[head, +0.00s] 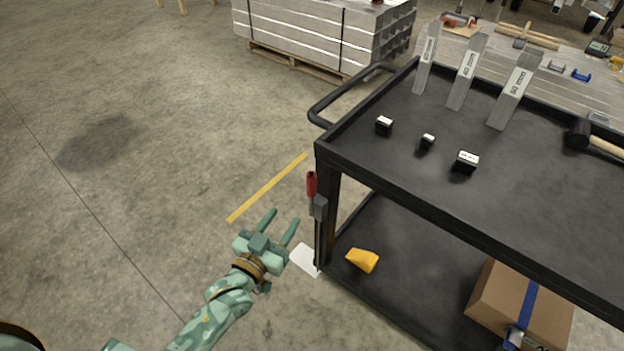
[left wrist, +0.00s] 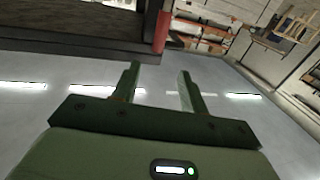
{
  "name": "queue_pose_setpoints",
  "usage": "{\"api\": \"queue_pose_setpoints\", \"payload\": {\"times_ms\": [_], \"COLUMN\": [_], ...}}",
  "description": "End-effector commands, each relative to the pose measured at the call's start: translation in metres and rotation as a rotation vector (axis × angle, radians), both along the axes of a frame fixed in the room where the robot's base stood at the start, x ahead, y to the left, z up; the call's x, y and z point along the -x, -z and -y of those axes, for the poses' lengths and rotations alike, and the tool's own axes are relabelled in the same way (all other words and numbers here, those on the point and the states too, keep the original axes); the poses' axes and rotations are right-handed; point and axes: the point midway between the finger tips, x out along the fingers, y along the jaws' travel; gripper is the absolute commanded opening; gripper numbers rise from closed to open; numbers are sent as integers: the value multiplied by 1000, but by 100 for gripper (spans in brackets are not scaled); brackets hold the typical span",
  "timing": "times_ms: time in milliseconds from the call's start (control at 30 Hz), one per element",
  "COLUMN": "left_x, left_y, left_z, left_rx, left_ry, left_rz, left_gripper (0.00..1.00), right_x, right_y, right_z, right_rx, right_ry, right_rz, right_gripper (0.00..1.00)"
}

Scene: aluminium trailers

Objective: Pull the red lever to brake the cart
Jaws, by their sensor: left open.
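The red lever (head: 311,184) stands upright on the near left corner post of the black cart (head: 420,208), above a grey bracket. My left gripper (head: 281,222) is open and empty, apart from the lever, to its lower left in the head view. My right gripper is in neither view.
The cart top holds small black blocks (head: 384,125), grey upright profiles (head: 467,72) and a mallet (head: 579,134). Its lower shelf holds a yellow piece (head: 362,260) and a cardboard box (head: 519,303). The cart's handle (head: 341,97) sticks out left. Open floor lies left.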

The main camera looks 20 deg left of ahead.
Motion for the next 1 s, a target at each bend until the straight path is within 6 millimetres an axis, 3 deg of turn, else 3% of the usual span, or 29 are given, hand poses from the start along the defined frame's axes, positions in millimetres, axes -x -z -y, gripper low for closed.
{"api": "queue_pose_setpoints", "payload": {"times_ms": [133,500,700,1000], "left_x": [-34,-120,-141,-145], "left_y": [4,5,3,1], "left_z": [6,19,22,23], "left_rx": [3,1,1,0], "left_ry": [0,0,0,0], "left_rz": [1,-4,-4,-4], "left_gripper": [43,43,43,43], "right_x": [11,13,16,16], "right_y": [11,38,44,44], "right_z": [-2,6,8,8], "right_rx": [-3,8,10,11], "right_ry": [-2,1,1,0], "right_rz": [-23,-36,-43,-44], "right_gripper": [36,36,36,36]}}
